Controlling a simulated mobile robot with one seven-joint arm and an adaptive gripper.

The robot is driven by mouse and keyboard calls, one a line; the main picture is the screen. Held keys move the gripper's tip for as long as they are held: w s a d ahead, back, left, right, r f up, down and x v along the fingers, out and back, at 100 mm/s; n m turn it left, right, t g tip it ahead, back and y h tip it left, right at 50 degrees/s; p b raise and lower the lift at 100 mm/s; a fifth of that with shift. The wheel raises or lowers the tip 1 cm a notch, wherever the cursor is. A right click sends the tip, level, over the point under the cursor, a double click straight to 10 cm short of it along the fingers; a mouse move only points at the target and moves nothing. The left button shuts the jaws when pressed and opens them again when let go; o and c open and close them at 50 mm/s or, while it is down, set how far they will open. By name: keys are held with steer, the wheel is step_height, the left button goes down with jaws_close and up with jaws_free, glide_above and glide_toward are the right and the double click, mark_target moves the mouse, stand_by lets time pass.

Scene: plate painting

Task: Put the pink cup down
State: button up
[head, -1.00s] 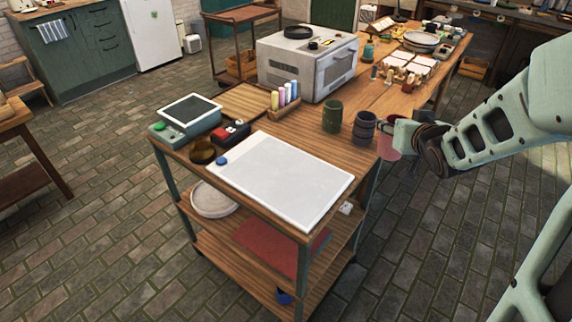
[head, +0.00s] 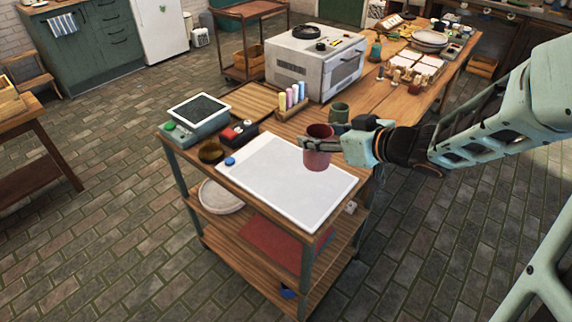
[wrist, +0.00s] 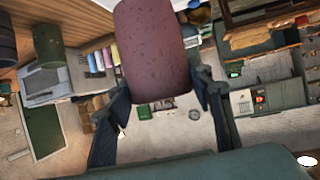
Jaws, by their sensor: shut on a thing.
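My gripper (head: 322,145) is shut on the pink cup (head: 317,158). The cup is upright in the head view, over the right part of the white mat (head: 268,195) on the cart. It looks raised above the mat, though the exact gap is hard to tell. In the wrist view the pink cup (wrist: 150,50) fills the top middle, between the fingers of my gripper (wrist: 165,95). A green cup (head: 339,112) stands behind, partly hidden by my gripper.
A scale (head: 195,118), a red and black item (head: 238,131) and a brown bowl (head: 210,152) stand at the cart's left. Colored bottles (head: 291,98) and a grey oven (head: 315,62) are behind. Most of the white mat is clear.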

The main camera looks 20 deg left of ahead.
steer(key=shift+w+a+f+b, duration=0.35)
steer(key=shift+a+f+b, duration=0.55)
steer(key=shift+a+f, duration=0.75)
steer(key=shift+w+a+f+b, duration=0.3)
steer(key=shift+a+f+b, duration=0.65)
steer(key=shift+a+f, duration=0.75)
steer(key=shift+w+a+f+b, duration=0.35)
steer(key=shift+a+f+b, duration=0.7)
steer(key=shift+f, duration=1)
steer(key=shift+a, duration=0.15)
steer(key=shift+f, duration=0.2)
steer(key=o, duration=1.4)
steer(key=shift+o, duration=0.2)
